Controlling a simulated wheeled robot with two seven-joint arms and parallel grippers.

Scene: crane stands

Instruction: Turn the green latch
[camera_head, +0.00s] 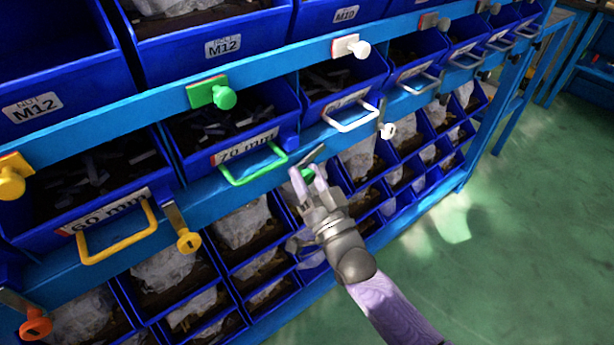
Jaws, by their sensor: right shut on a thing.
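The green latch (308,175) is a small green knob with a metal plate on the blue shelf rail, just right of the bin with the green handle (254,166). My right gripper (305,182) has its fingers around this knob and is shut on it. The fingers hide part of the knob. A larger green knob (223,97) on a green plate sits on the rail above the same bin, apart from my gripper. My left gripper is not in view.
A yellow latch (187,241) and yellow handle (118,238) are to the left. A white handle (351,118) and white latch (388,130) are to the right. Blue bins with bagged contents fill the lower rows. Open green floor (500,240) lies at the right.

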